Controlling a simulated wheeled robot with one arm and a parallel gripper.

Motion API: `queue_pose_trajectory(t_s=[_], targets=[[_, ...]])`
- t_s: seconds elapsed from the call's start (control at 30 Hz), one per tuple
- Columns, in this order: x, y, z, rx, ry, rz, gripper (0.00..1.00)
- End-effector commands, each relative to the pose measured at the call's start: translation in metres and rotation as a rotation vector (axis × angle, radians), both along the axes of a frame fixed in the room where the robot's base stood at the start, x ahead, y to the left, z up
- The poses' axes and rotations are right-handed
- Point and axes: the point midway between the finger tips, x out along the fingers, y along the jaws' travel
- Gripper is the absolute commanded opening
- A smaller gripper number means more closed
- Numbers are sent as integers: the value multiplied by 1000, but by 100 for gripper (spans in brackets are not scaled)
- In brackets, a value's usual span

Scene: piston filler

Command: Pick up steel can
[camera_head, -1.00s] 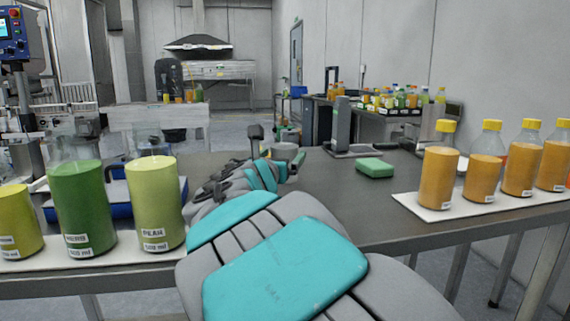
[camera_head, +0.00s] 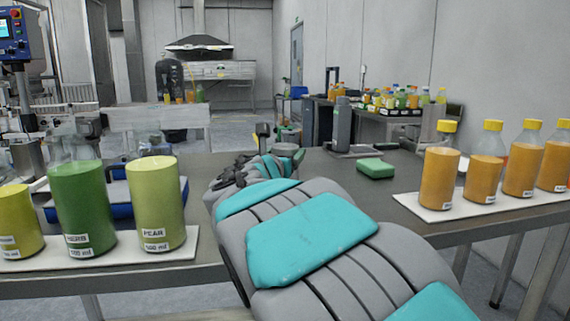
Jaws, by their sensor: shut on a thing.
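My gripper (camera_head: 281,146) is small and far out over the middle of the grey table, at the end of my arm, which fills the lower centre of the head view. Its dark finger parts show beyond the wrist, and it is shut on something. A small greyish rounded shape between the fingers fits the steel can (camera_head: 285,149). My wrist and arm hide much of it. I cannot tell whether it touches the table or is lifted.
Juice bottles, including a green one (camera_head: 83,208) and a pear one (camera_head: 155,203), stand at left on a white board. Orange bottles (camera_head: 440,178) with yellow caps stand on a white board (camera_head: 415,203) at right. A green block (camera_head: 375,168) lies right of my gripper.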

Motion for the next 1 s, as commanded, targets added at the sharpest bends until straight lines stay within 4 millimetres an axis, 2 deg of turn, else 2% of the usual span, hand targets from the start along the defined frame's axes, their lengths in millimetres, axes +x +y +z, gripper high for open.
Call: queue_pose_trajectory(t_s=[0.03,0.3,0.47,0.63,1.0], targets=[[0,0,0,0,0,0,47],[0,0,0,0,0,0,18],[0,0,1,0,0,0,17],[0,-1,12,1,0,-2,17],[0,0,79,2,-1,0,17]])
